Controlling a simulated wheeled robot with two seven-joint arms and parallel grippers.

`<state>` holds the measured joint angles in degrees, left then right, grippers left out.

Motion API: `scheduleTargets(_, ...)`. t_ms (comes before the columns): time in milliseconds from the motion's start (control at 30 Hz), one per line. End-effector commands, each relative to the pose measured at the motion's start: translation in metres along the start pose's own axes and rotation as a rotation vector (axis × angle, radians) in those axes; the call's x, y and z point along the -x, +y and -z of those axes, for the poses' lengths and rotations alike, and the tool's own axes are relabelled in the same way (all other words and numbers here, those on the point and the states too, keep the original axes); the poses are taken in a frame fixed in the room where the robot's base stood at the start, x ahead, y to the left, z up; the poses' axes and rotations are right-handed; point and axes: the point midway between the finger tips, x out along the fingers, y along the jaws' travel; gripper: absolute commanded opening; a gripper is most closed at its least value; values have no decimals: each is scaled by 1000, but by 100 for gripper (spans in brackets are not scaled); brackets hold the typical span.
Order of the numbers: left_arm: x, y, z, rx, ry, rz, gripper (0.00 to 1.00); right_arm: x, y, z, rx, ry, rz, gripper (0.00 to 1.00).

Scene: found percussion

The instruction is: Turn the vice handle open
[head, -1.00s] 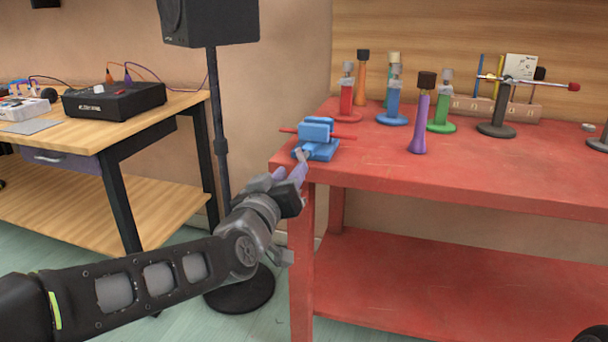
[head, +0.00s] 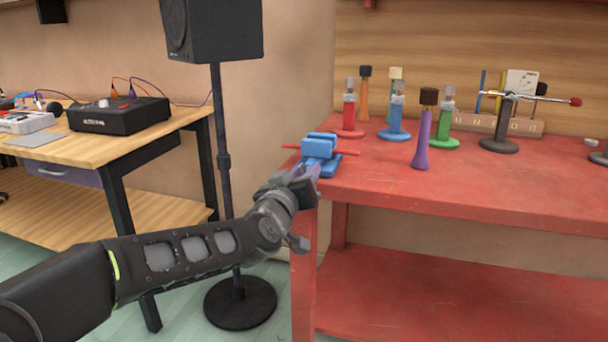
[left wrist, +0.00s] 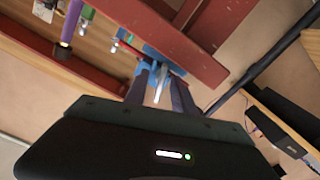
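The blue vice (head: 321,146) sits at the left front corner of the red workbench, with a red bar (head: 348,152) running crosswise through it. My left gripper (head: 311,174) is at the near side of the vice, overlapping its front in the head view. In the left wrist view the vice (left wrist: 152,56) lies just beyond the fingers. My left gripper is open, its two dark fingers spread on either side of a pale grey rod-like part (left wrist: 159,84) at the vice's front. I cannot tell whether they touch it. My right gripper is not in view.
The red workbench (head: 480,185) carries several coloured upright tools on stands, including a purple-handled one (head: 422,140), right of the vice. A wooden table (head: 130,142) with a black box stands further left.

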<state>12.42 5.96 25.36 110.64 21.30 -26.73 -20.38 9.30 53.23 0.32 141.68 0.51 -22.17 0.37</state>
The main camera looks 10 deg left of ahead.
Motion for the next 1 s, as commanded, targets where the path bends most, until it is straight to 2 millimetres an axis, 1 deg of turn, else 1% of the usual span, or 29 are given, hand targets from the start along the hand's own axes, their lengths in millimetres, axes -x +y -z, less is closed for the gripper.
scheduleTargets(267,-2,0,0,0,1,0,31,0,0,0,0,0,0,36)
scheduleTargets(367,-2,0,0,0,1,0,25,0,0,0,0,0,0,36)
scheduleTargets(667,-2,0,0,0,1,0,0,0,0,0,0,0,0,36)
scheduleTargets(1000,-2,0,0,0,1,0,0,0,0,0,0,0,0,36)
